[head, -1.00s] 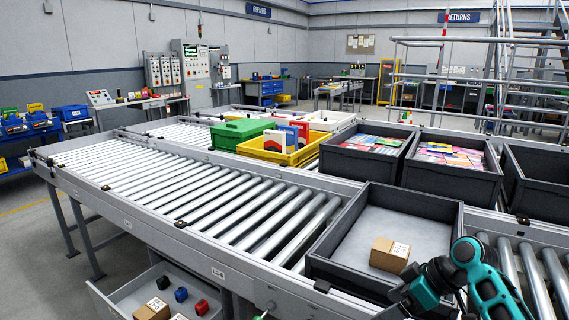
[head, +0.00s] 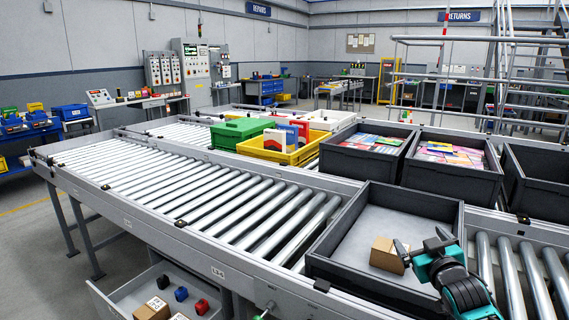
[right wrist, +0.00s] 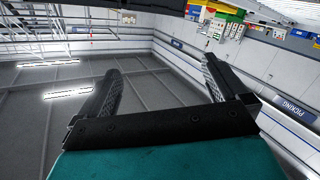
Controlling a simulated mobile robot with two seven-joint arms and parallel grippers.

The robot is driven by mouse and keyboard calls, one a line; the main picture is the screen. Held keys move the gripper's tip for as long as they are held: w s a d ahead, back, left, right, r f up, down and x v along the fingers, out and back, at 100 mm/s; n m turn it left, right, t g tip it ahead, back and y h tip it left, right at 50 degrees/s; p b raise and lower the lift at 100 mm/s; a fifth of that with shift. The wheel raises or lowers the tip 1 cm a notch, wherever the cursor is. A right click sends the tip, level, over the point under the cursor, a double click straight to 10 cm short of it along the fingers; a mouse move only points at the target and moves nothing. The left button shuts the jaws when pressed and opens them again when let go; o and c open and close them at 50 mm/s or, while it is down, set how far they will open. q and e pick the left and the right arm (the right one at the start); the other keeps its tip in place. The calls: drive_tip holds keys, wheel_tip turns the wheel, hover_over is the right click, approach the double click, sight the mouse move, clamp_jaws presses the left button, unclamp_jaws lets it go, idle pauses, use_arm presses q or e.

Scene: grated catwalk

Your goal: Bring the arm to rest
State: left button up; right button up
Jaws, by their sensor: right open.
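My right arm comes in at the lower right of the head view, teal and black. A small cardboard box (head: 383,256) with a label lies in the tote, partly behind the gripper in the picture. My left gripper is not in view.
A roller conveyor (head: 190,180) bears the near tote. Behind stand a green crate (head: 238,134), a yellow bin (head: 300,155) and dark totes with colourful flat items (head: 370,146). Bare rollers lie left.

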drive_tip(key=s+a+f+g+y, duration=0.1)
drive_tip(key=s+a+f, duration=0.3)
drive_tip(key=s+f, duration=0.3)
drive_tip(key=s+a+f+g+y, duration=0.1)
drive_tip(key=s+a+f+g, duration=0.1)
drive_tip(key=s+a+f, duration=0.4)
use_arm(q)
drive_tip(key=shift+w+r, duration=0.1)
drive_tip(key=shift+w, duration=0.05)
use_arm(e)
drive_tip(key=s+a+f+g, duration=0.1)
drive_tip(key=s+f, duration=0.3)
drive_tip(key=s, duration=0.6)
drive_tip(key=s+a+f+g, duration=0.2)
drive_tip(key=s+f, duration=0.3)
drive_tip(key=s, duration=0.5)
drive_tip(key=shift+s+a+m+y, duration=0.35)
drive_tip(key=shift+a+m+y, duration=0.05)
